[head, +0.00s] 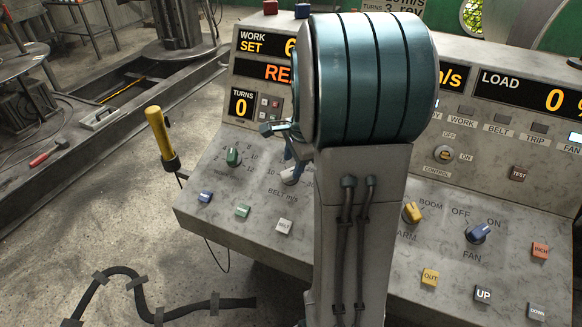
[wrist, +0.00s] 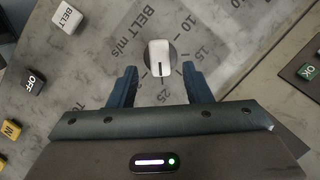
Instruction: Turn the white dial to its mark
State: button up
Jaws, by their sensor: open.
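My gripper (wrist: 160,86) is open, with one blue finger on each side below the dial. The fingers look apart from it, and nothing is between them. In the head view a bit of the white dial (head: 290,175) shows beside my arm, which hides the rest. I cannot make out a separate target mark.
A green knob (head: 233,156) and a white BELT button (head: 284,226) are near the dial. A yellow knob (head: 412,212) and a blue FAN knob (head: 479,233) are to the right. A yellow-handled lever (head: 160,135) stands at the console's left edge.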

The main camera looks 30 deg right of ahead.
jog(key=v, duration=1)
jog(key=shift+r, duration=0.2)
jog(key=shift+s, duration=0.15)
jog(key=s+a+f+n, duration=0.2)
jog(key=s+a+n, duration=0.5)
jog(key=a+n, duration=0.1)
jog(key=s+a+f+n, duration=0.2)
jog(key=s+a+n, duration=0.5)
jog(key=n, duration=0.3)
jog(key=shift+s+a+f+n+h, duration=0.3)
jog(key=shift+s+a+n+h, duration=0.1)
jog(key=shift+s, duration=0.05)
